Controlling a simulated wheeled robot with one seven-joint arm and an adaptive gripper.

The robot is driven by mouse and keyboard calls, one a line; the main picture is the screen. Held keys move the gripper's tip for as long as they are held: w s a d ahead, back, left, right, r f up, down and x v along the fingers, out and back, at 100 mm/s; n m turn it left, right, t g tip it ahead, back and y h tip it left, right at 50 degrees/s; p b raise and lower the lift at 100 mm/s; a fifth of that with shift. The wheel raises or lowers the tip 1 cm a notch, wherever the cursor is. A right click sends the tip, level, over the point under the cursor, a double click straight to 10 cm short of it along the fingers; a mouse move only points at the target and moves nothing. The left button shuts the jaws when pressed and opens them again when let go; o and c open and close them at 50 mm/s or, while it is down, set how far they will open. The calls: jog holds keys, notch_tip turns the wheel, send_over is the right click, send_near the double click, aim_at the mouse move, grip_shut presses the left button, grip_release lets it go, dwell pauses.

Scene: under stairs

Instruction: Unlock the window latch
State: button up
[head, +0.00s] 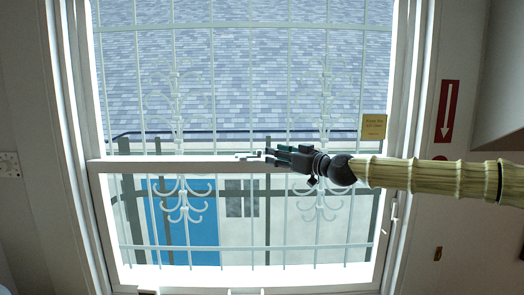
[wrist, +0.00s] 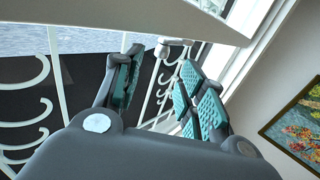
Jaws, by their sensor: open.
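The window latch (head: 246,156) is a small white piece on the middle rail (head: 180,165) of the white-framed window. My gripper (head: 270,155) reaches in from the right along this rail, with its fingertips just right of the latch. In the wrist view, the gripper (wrist: 160,66) is open, with its teal-padded fingers apart and nothing held between them. A white latch part (wrist: 174,44) shows there beyond the gap between the fingers. I cannot tell whether a finger touches it. The latch's exact turn is too small to read.
A white scrolled grille (head: 182,200) stands behind the window. A yellow note (head: 373,127) is on the right of the pane, above my arm. A red arrow sign (head: 448,111) is on the right wall. A framed picture (wrist: 298,128) hangs at right in the wrist view.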

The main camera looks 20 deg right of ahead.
aim_at(263, 160)
jog(key=shift+p+x, duration=1.1)
jog(key=shift+x, duration=2.3)
jog(key=shift+w+f, duration=0.1)
jog(key=c, duration=0.8)
jog(key=shift+a, duration=0.25)
jog(key=shift+d+r, duration=0.2)
jog(key=shift+d, duration=0.05)
